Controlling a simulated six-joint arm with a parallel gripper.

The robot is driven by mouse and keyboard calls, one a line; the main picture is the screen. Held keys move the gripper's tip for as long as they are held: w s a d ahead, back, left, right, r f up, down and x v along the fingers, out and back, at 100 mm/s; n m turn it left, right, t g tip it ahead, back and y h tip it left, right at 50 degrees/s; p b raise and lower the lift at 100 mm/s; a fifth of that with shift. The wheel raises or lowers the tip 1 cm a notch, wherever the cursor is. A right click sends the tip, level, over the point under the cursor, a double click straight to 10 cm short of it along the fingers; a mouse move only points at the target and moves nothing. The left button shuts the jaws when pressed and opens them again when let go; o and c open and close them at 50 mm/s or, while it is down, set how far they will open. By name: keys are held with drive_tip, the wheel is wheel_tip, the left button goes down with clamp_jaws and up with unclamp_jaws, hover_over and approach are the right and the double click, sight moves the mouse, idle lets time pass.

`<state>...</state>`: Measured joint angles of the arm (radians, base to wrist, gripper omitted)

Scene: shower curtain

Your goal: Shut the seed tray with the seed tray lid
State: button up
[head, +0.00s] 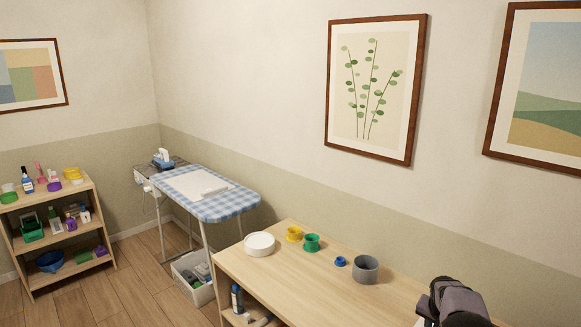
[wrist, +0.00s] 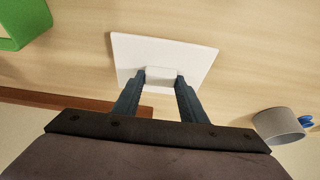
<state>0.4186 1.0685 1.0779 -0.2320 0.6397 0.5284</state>
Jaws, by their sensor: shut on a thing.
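In the wrist view, my gripper (wrist: 161,78) is shut on the small raised white handle of a flat, square white lid (wrist: 195,57), which looks like the seed tray lid. The lid extends away from the fingertips over the light wooden surface. Its height above that surface is hard to tell. A bright green thing with straight walls (wrist: 26,40) is cut off at the top left corner, apart from the lid. It may be the seed tray, but too little of it shows to be sure.
A grey cup (wrist: 279,126) with a blue thing (wrist: 305,121) beside it is at right in the wrist view. In the head view, the wooden bench (head: 240,278) also bears a round white dish (head: 259,244), a yellow piece (head: 294,234) and a green piece (head: 312,243).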

drive_tip(key=shift+r+p, duration=0.45)
drive_tip(key=shift+r, duration=0.5)
idle(0.4)
drive_tip(key=shift+r+p, duration=1.35)
drive_tip(key=shift+r, duration=1)
